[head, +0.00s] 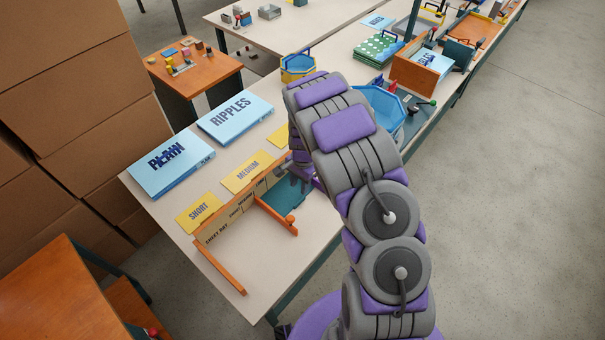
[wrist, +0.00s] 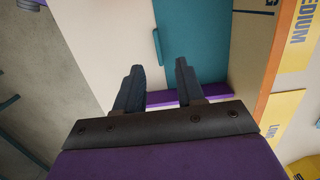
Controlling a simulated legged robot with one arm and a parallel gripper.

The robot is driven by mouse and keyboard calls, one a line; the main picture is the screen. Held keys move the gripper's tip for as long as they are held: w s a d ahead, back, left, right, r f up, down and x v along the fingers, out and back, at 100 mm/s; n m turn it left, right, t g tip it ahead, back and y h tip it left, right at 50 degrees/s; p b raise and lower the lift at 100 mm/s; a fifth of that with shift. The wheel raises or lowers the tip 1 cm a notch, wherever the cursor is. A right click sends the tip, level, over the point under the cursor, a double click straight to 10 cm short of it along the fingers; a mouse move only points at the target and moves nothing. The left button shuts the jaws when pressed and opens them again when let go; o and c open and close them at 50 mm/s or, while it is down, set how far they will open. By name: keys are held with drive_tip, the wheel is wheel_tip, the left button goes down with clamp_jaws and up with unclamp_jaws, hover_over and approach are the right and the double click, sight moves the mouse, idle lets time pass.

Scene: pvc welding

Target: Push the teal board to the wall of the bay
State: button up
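The teal board (head: 284,199) lies flat on the pale table inside the bay, partly hidden by my arm in the head view. In the wrist view the teal board (wrist: 205,50) fills the upper middle, with a small raised teal strip at its left edge. The bay wall (head: 238,212) is a long orange-edged strip with printed length labels; in the wrist view it runs down the right (wrist: 268,70), beside the board. My gripper (wrist: 159,68) is open and empty, its fingers apart near the board's left edge. I cannot tell whether they touch it.
An orange rail (head: 275,215) juts from the bay wall, and another (head: 220,268) lies nearer the front. Yellow cards (head: 199,212) lie behind the wall, with blue books (head: 172,165) further back. A blue octagonal tray (head: 385,108) stands beyond my arm. The table's right edge is close.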

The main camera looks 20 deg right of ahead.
sight(299, 201)
drive_tip(key=f, duration=0.5)
drive_tip(key=f+b, duration=0.1)
drive_tip(key=f, duration=0.1)
drive_tip(key=shift+s+d+f, duration=0.15)
drive_tip(key=shift+s+f, duration=0.1)
drive_tip(key=shift+f, duration=0.25)
drive_tip(key=shift+a+f, duration=0.1)
drive_tip(key=shift+a, duration=0.4)
drive_tip(key=shift+d, duration=0.3)
drive_tip(key=c, duration=0.4)
clamp_jaws()
drive_tip(key=shift+a, duration=0.1)
drive_tip(key=shift+o, duration=2)
unclamp_jaws()
